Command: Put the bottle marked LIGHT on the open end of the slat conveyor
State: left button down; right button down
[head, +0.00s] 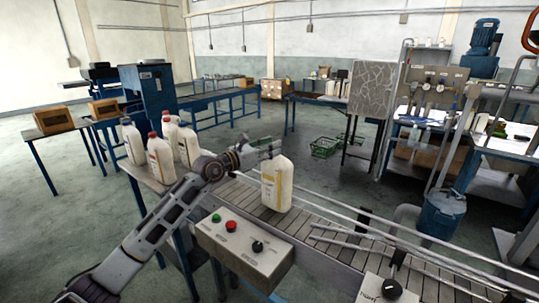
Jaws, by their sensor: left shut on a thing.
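My left gripper (266,151) is shut on the neck of a cream bottle (278,184) with a yellowish label. The gripper hides the bottle's top, and the label's wording is too small to read. The bottle is upright at the near-left end of the slat conveyor (329,237), with its base on or just above the slats; I cannot tell which. My left arm reaches in from the lower left. My right gripper is out of view.
Several similar bottles, some red-capped (160,157), stand on a table left of the conveyor. A control box (243,254) with red and green buttons is on the conveyor's near side. Metal guide rails (380,243) run along the slats to the right.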

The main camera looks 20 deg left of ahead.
pick_arm(q)
jog(key=shift+f, duration=1.15)
jog(key=c, duration=1.3)
grip_release()
jog(key=shift+f, duration=0.15)
jog(key=shift+o, duration=1.2)
jog(key=shift+s, duration=0.1)
